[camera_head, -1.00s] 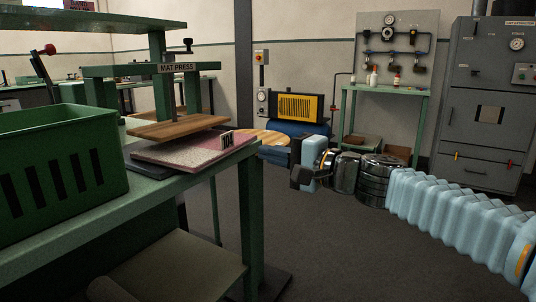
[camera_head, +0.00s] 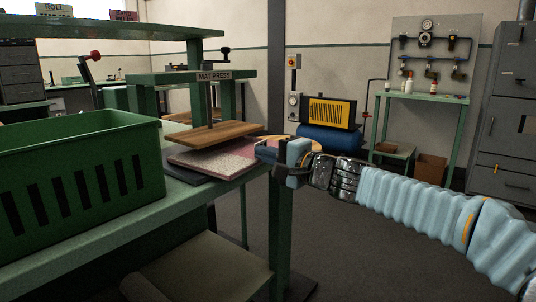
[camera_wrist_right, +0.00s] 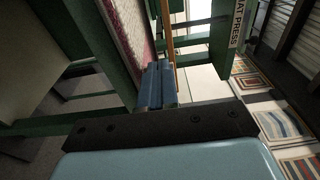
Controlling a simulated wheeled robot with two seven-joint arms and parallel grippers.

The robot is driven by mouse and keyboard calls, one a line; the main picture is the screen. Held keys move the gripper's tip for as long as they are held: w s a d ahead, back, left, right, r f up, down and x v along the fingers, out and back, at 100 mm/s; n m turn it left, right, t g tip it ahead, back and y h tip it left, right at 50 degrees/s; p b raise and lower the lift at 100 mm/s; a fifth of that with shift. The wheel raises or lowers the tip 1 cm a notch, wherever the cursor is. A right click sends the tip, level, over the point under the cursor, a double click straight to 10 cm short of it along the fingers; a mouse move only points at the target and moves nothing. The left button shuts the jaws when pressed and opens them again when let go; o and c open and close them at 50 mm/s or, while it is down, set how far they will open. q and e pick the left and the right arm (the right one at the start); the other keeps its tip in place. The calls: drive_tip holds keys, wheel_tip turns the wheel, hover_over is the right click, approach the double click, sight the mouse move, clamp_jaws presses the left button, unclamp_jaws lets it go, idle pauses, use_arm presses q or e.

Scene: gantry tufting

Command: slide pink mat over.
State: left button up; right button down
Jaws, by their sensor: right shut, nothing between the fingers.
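The pink mat (camera_head: 212,158), speckled pale with a pink border, lies on a dark sheet on the green bench under the raised wooden board (camera_head: 213,134) of the mat press. It also shows in the right wrist view (camera_wrist_right: 128,24). My right gripper (camera_head: 262,150) is shut and empty at the mat's right end, its fingers at about mat height. In the right wrist view, the blue fingertips (camera_wrist_right: 157,72) are together beside the mat's pink edge; whether they touch it I cannot tell. The gripper hides the mat's right end. My left gripper is out of view.
A green slotted crate (camera_head: 80,180) stands on the bench left of the press. The green press frame (camera_head: 190,77) rises over the mat. Open floor lies right of the bench, with a blue tank (camera_head: 332,139) against the wall.

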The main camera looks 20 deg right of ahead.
sight(248, 155)
drive_tip(key=b+x, duration=0.1)
drive_tip(key=x, duration=0.4)
drive_tip(key=shift+w+f, duration=0.1)
drive_tip(key=shift+w+a, duration=0.3)
drive_tip(key=shift+w, duration=0.15)
